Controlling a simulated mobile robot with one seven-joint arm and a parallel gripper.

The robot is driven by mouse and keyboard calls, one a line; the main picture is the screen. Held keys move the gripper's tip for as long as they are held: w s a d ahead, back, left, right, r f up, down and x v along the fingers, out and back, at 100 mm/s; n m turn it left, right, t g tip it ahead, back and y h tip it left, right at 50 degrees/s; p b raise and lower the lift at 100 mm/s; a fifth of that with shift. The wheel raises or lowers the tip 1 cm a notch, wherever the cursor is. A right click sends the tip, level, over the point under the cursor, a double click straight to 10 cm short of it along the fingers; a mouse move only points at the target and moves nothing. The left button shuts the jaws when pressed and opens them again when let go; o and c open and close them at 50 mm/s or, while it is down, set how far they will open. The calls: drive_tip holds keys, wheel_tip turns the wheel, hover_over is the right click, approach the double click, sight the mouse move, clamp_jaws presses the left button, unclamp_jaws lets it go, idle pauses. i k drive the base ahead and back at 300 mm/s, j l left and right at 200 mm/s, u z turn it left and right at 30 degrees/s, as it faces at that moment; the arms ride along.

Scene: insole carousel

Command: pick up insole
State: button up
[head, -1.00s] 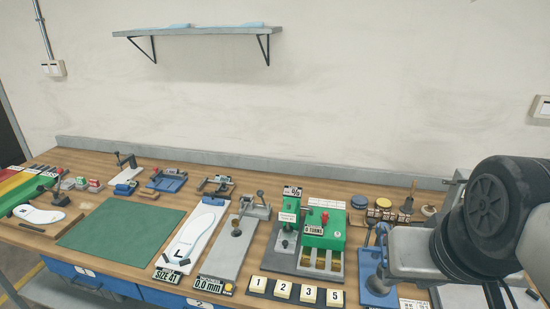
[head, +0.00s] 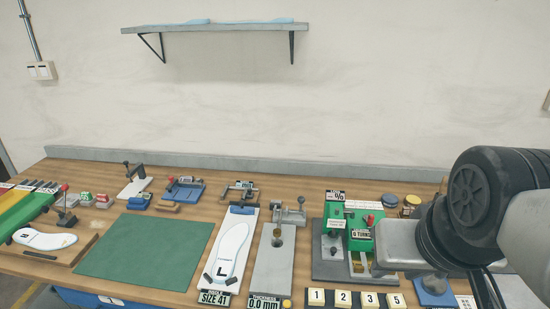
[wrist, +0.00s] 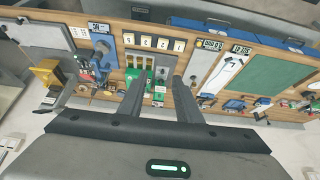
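A white insole (head: 45,240) lies on a wooden board at the left end of the bench. A second white insole shape marked L (head: 231,250) lies on a white plate (head: 250,222) with a SIZE 41 label; this plate also shows upside down in the wrist view (wrist: 220,78). My gripper (wrist: 160,70) is open, its two fingers apart with nothing held between them. It is away from both insole shapes, with the green machine and number keys behind it in the wrist view. In the head view my arm fills the right side and the fingers are not visible.
A green mat (head: 150,250) lies clear between the two insole shapes. A grey thickness plate with a clamp (head: 290,218), a green machine (head: 345,225) and number keys (head: 355,299) stand to the right. Small fixtures line the back. A wall shelf (head: 215,27) hangs above.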

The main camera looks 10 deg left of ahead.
sight(229, 245)
drive_tip(key=i+j, duration=0.1)
drive_tip(key=j, duration=1.8)
